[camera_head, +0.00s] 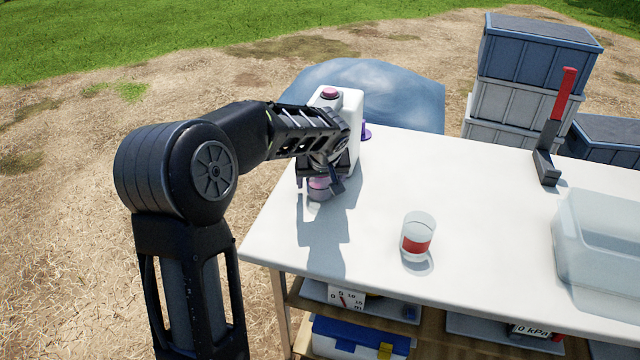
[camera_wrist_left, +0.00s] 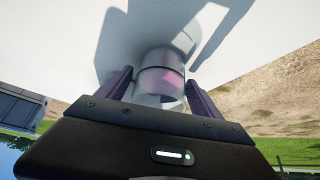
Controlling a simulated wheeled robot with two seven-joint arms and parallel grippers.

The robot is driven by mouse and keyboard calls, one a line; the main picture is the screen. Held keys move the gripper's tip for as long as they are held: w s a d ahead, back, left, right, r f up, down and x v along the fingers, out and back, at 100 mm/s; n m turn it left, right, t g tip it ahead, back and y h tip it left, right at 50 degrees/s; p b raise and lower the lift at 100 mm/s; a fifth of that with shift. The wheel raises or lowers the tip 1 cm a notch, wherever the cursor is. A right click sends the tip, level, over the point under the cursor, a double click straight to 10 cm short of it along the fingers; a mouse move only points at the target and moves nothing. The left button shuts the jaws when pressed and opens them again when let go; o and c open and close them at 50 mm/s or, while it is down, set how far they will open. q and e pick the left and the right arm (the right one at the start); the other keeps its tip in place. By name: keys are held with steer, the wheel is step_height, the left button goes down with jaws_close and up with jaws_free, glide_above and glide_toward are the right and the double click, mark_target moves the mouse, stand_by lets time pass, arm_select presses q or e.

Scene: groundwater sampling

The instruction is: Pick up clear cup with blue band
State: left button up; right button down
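A small clear cup with a pinkish-purple band (camera_head: 321,192) is at the left part of the white table. My left gripper (camera_head: 322,180) is at this cup, reaching in from above. In the left wrist view the cup (camera_wrist_left: 160,80) lies between the two dark fingers, with what look like narrow gaps on both sides. The fingers look open around it; contact is not clear. A clear cup with a red band (camera_head: 416,238) stands upright near the table's front edge. I see no band that is plainly blue. My right gripper is not in view.
A white bottle with a pink cap (camera_head: 348,105) stands just behind my left gripper. A clear bin (camera_head: 600,245) is at the right of the table (camera_head: 470,190), and a red-handled tool (camera_head: 555,125) stands at the back. The table's middle is clear.

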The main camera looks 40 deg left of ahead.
arm_select(q)
steer(key=c, duration=1.5)
steer(key=shift+r, duration=0.15)
